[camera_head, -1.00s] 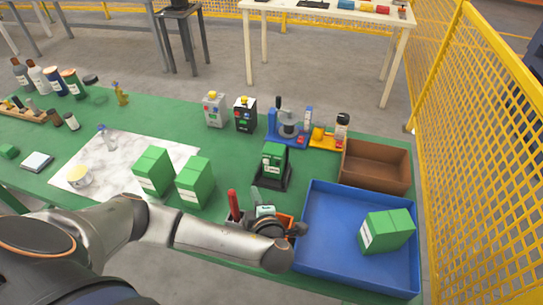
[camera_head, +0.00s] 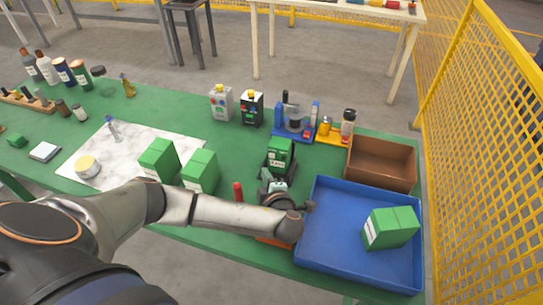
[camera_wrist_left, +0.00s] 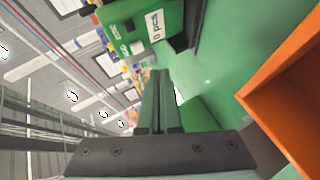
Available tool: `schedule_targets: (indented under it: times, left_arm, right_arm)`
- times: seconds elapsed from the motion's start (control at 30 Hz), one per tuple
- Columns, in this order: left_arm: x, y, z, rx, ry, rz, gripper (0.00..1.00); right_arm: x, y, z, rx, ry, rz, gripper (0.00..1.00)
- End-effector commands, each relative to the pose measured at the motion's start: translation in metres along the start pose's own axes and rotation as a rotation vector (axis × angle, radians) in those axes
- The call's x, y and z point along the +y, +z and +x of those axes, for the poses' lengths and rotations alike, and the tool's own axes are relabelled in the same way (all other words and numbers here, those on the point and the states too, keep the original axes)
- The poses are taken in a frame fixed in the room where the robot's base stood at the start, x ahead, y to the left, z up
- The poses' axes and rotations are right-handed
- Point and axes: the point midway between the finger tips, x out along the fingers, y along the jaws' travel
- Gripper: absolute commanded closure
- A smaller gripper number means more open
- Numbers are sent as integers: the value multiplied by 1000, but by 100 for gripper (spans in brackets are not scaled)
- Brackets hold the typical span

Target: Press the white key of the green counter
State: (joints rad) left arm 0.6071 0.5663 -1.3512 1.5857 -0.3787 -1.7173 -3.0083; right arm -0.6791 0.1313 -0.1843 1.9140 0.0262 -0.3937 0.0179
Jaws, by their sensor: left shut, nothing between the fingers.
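The green counter (camera_head: 281,150) stands on a dark base near the middle of the green table. In the left wrist view the counter (camera_wrist_left: 125,20) shows at the top, with a white label reading "0 pcs". My right gripper is not in view.
A blue tray (camera_head: 325,235) holding green boxes (camera_head: 390,228) lies to the right, with a brown bin (camera_head: 382,165) behind it. Green boxes (camera_head: 200,172) stand to the left. An orange bin (camera_wrist_left: 285,95) is close beside the gripper. A red handle (camera_head: 238,190) stands left of it.

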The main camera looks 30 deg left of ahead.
Motion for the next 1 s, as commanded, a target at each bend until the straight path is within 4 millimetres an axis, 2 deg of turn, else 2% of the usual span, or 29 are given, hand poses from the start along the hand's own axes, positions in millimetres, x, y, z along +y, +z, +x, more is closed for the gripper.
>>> schedule_targets:
  times: [0.1,0.33,1.0]
  left_arm:
    - [7,7,11,0,1,0,100]
    - [12,13,23,-1,0,0,100]
    - [13,13,24,-1,-1,0,100]
  right_arm:
    - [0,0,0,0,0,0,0]
    - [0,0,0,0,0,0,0]
    - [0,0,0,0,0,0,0]
